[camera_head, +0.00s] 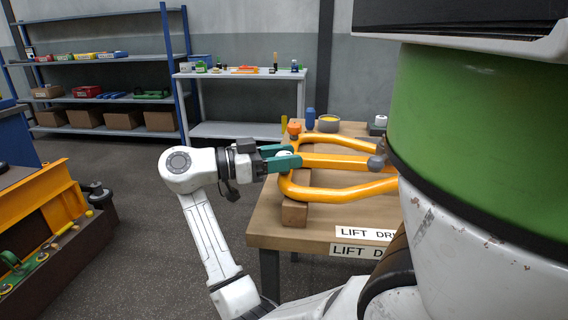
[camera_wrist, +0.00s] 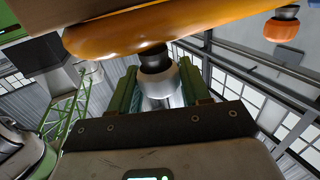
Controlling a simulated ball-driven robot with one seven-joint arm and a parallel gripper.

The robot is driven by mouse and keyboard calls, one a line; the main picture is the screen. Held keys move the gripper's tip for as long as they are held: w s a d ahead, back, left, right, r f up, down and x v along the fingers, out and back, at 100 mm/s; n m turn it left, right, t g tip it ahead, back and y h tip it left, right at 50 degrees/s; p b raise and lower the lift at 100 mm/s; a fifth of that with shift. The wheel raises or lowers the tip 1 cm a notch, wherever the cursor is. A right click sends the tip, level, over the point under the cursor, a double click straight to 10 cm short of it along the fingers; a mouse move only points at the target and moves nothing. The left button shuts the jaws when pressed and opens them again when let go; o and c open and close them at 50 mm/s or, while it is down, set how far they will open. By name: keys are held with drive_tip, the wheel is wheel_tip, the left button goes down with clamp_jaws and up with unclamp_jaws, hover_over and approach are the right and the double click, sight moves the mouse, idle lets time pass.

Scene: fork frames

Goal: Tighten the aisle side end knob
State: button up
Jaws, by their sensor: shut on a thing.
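A yellow-orange forked tube frame (camera_head: 345,188) lies on a wooden bench, raised on a wooden block (camera_head: 294,214). My gripper (camera_head: 286,158) reaches in from the left, level, with its teal fingers at the frame's near left end. In the wrist view the fingers are shut on a pale metallic end knob (camera_wrist: 158,82). The knob sits on a dark collar against the yellow tube (camera_wrist: 150,35). A second, orange knob (camera_head: 294,129) is on the far end of the frame; it also shows in the wrist view (camera_wrist: 282,28), apart from my gripper. I cannot tell how tight either knob is.
A yellow and dark rack (camera_head: 42,215) stands at left. Shelves (camera_head: 100,56) stand behind. Open floor (camera_head: 130,200) lies left of my arm.

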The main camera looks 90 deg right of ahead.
drive_tip(key=shift+r+m+y, duration=0.25)
drive_tip(key=shift+m+y, duration=0.35)
drive_tip(key=shift+y, duration=0.3)
drive_tip(key=o, duration=1)
drive_tip(key=shift+f, duration=0.1)
drive_tip(key=shift+c, duration=0.2)
drive_tip(key=b+v, duration=0.1)
drive_tip(key=v, duration=0.9)
drive_tip(key=shift+w+f, duration=0.2)
drive_tip(key=shift+w, duration=0.2)
